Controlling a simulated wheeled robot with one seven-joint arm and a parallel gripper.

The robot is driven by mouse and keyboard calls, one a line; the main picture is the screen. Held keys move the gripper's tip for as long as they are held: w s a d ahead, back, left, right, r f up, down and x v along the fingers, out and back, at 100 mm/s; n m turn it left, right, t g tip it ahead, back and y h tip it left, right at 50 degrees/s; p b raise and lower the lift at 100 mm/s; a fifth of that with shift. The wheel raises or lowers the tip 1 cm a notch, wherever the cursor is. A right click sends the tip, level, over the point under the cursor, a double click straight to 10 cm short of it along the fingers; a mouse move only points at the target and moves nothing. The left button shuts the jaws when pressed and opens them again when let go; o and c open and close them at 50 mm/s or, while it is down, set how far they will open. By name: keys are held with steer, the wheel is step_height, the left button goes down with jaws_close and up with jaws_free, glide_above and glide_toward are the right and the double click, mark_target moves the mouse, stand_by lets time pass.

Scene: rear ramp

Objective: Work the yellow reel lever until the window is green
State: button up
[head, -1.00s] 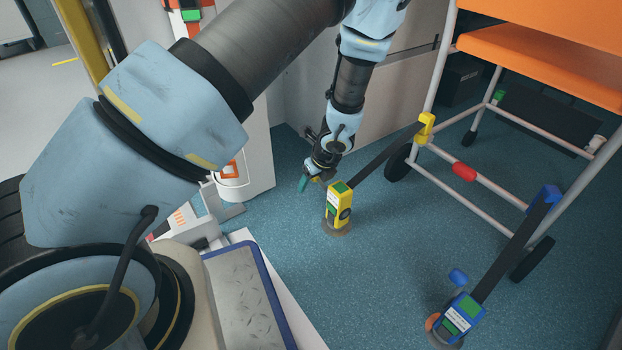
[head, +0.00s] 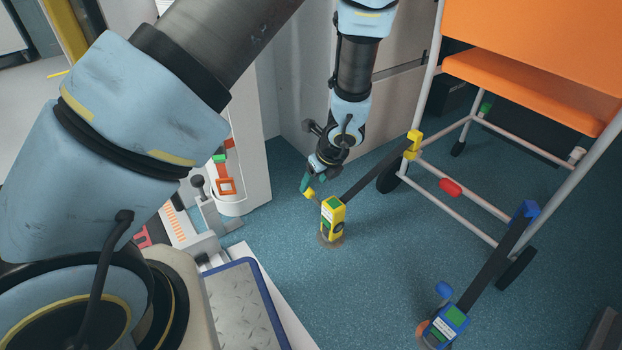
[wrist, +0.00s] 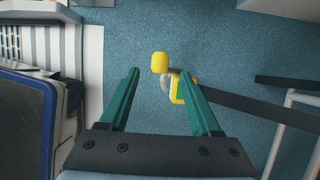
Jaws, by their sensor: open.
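The yellow reel (head: 333,217) stands on the floor, with green patches on its top and side. I cannot tell which patch is the window. Its lever ends in a yellow knob (head: 309,194) on the left side. A dark strap (head: 375,173) runs from the reel up to a yellow clip (head: 413,144) on the chair frame. My gripper (head: 306,184) is open just above the knob. In the wrist view, the knob (wrist: 160,62) shows centred between and slightly beyond the green fingertips of my gripper (wrist: 159,71).
An orange chair (head: 530,75) on a wheeled frame stands at right. A blue reel (head: 447,325) with its own strap and blue lever is at front right. A white cabinet (head: 245,130) and a pale wall are close behind and left. Floor between the reels is clear.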

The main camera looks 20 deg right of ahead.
steer(key=shift+s+r, duration=0.15)
steer(key=shift+r, duration=0.1)
